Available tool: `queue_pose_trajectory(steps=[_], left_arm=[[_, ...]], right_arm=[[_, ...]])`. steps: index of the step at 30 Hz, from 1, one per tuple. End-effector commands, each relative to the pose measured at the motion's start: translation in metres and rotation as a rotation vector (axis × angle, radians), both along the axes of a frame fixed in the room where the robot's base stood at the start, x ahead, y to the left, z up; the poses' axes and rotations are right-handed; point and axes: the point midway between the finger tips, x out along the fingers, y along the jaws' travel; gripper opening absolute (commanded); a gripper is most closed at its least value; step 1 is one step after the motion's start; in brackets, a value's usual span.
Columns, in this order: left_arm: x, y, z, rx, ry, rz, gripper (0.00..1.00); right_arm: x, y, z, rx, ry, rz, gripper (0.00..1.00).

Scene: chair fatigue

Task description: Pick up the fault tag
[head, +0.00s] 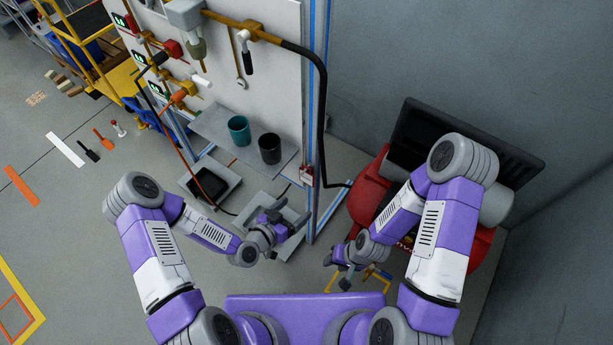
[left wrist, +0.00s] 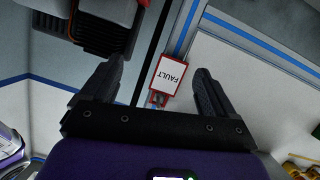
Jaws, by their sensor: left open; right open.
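The fault tag (left wrist: 171,75) is a white card with a red border and the word FAULT. In the left wrist view it hangs against the edge of the white panel, between the two fingers of my left gripper (left wrist: 157,85). In the head view the tag (head: 306,174) is small, at the panel's lower right edge by the blue-striped post. My left gripper (head: 292,221) is open, below and left of the tag there. Whether the fingers touch the tag is unclear, but a gap shows on both sides. My right gripper (head: 342,261) is open and empty, low at the right.
The white panel (head: 270,84) has a shelf with a teal cup (head: 239,130) and a dark cup (head: 270,148). A black hose (head: 322,118) runs down beside the post. A red machine (head: 367,197) stands at right. Floor at left is mostly open.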

Motion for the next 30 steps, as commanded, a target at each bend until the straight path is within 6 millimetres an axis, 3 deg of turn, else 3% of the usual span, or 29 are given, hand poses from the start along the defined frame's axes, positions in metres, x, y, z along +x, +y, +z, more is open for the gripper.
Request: queue_pose_trajectory(steps=[3,8,22,30], left_arm=[[0.015,0.003,0.026,-0.032,-0.231,0.033,0.88],[0.026,0.002,0.044,-0.045,-0.365,0.058,0.88],[0.080,-0.027,0.041,-0.046,-0.369,0.057,0.88],[0.088,-0.032,0.042,-0.045,-0.364,0.058,0.88]], right_arm=[[0.001,0.000,-0.005,0.000,-0.002,-0.001,0.43],[0.001,0.000,-0.007,0.000,-0.002,-0.001,0.43],[0.001,0.000,-0.022,0.000,-0.002,-0.001,0.43],[0.001,0.000,-0.023,0.000,-0.002,-0.001,0.43]])
